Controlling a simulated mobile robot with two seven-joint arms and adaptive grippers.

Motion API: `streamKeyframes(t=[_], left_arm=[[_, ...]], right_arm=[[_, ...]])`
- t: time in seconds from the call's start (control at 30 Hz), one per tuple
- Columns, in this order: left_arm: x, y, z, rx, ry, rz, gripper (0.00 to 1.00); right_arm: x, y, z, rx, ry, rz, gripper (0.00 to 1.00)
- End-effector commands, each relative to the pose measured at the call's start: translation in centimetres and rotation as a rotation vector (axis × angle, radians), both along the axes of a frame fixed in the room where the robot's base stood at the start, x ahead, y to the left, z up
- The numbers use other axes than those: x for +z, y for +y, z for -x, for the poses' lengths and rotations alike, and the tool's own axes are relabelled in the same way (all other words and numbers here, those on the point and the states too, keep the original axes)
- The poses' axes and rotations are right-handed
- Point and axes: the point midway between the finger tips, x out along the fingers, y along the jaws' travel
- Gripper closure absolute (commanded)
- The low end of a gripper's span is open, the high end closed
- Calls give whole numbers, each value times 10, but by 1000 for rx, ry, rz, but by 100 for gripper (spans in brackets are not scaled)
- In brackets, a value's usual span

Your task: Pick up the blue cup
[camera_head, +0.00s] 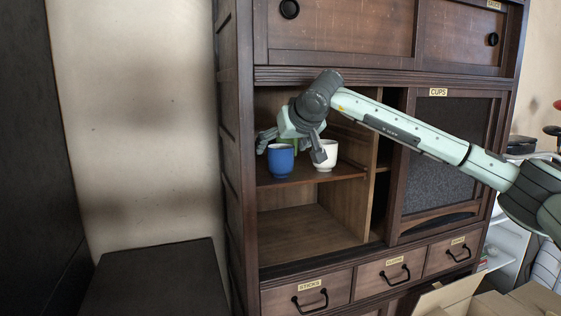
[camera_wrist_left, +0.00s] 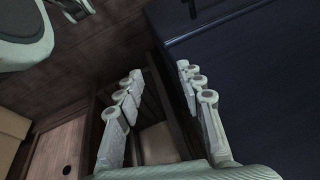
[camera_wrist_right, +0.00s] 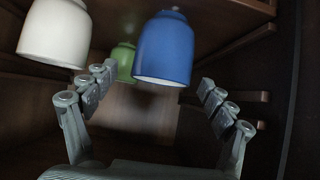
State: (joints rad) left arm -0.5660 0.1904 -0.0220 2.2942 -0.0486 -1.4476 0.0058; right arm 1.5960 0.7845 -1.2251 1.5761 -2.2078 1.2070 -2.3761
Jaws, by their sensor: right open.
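The blue cup (camera_head: 281,162) stands upright on the cabinet shelf, left of a white cup (camera_head: 325,156). My right gripper (camera_head: 290,146) is open at the cups, its fingers spread to either side of the blue cup's place. In the right wrist view the blue cup (camera_wrist_right: 164,50) appears inverted ahead of the open fingers (camera_wrist_right: 155,92), nothing held. A green cup (camera_wrist_right: 124,62) is behind, mostly hidden in the head view. My left gripper (camera_wrist_left: 160,85) shows only in its own wrist view, fingers apart and empty, beside a dark surface.
The wooden cabinet (camera_head: 236,170) frames the shelf (camera_head: 345,171), with its side wall close left of the blue cup. A mesh-panelled door (camera_head: 437,183) labelled CUPS is on the right. Labelled drawers (camera_head: 323,290) are below. A dark box (camera_head: 155,279) stands at left.

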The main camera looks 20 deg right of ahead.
Motion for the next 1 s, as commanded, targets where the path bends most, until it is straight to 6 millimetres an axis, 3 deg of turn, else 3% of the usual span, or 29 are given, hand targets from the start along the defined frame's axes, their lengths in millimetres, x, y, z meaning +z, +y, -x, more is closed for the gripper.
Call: streamKeyframes(t=[0.13,0.37,0.8,1.0], left_arm=[[-4,-1,-5,1,-4,4,62],[-3,-2,-9,2,-13,7,62],[0,-2,-8,3,-12,6,62],[0,-2,-7,2,-11,5,62]], right_arm=[[-8,1,-10,1,1,-1,16],[-8,1,-11,1,0,1,16],[-8,1,-11,0,0,0,71],[-7,1,-11,1,-1,-1,73]])
